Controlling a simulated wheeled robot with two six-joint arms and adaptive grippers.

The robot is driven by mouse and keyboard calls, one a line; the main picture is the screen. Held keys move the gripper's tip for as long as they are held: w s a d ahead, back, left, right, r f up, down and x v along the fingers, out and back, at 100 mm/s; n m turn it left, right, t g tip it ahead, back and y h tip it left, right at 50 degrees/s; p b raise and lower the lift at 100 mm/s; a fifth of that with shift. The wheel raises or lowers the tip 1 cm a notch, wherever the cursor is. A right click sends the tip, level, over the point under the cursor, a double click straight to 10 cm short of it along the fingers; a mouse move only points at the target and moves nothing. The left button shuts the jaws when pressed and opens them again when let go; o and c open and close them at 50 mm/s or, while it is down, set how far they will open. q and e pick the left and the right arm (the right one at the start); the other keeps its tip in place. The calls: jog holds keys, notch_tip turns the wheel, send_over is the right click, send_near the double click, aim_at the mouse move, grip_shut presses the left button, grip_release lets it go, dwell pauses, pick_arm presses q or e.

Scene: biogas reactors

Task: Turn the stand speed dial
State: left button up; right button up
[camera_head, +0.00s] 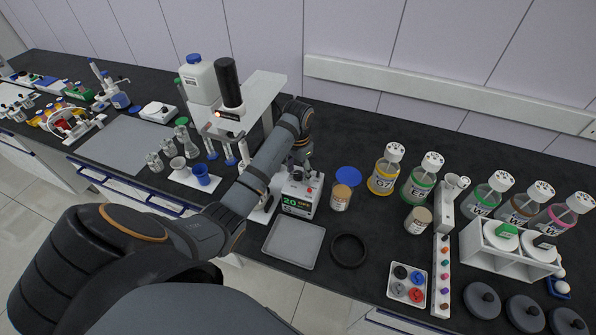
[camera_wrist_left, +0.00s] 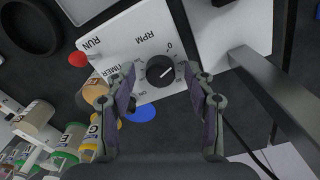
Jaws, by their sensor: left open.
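The stand speed dial (camera_wrist_left: 160,71) is a round black knob with a white pointer. It sits on a white panel (camera_wrist_left: 127,42) printed RPM, RUN and TIMER, with a 0 near the knob. My left gripper (camera_wrist_left: 159,82) is open, with one finger on each side of the knob; I cannot tell whether either finger touches it. In the head view, my left gripper (camera_head: 302,160) is over the white control box (camera_head: 300,193) with a green label, and I cannot make out the dial there. My right gripper is in neither view.
A red button (camera_wrist_left: 78,59) is beside the panel's RUN mark. The stand's white plate (camera_wrist_left: 225,35) and metal post (camera_wrist_left: 262,75) are close on the right. A grey tray (camera_head: 294,242), black ring (camera_head: 349,249) and amber jar (camera_head: 340,197) surround the box.

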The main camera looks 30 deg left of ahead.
pick_arm(q)
jog(key=shift+w+f, duration=0.1)
jog(key=shift+c, duration=1)
grip_shut()
jog(key=shift+r+m+p, duration=0.2)
jog(key=shift+m+p, duration=0.4)
jog(key=shift+p, duration=0.2)
jog(key=m+p, duration=0.4)
jog(key=shift+m+p, duration=0.55)
jog(key=shift+m, duration=0.45)
jog(key=shift+f+m, duration=0.1)
jog(key=shift+m, duration=3.3)
